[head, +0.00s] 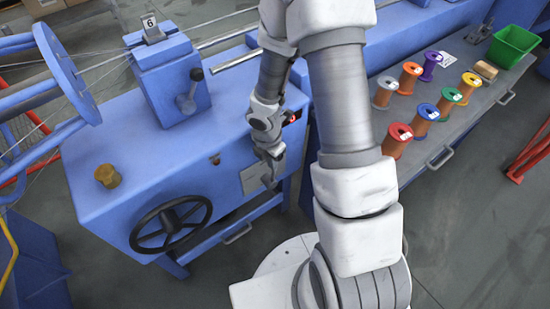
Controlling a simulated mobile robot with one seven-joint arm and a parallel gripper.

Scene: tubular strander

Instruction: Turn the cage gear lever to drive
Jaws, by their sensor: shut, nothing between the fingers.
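My gripper (270,183) points down in front of the blue cabinet's front face, beside a small grey plate (255,177). It is shut and empty, to the right of and below the lever, well apart from it. My arm hides part of the machine behind it.
A black handwheel (171,224) sticks out of the blue cabinet (130,130), with a brass knob (108,176) on top. At right, several coloured spools (397,139) and a green bin (512,46) stand on a grey bench top. Floor is clear at lower right.

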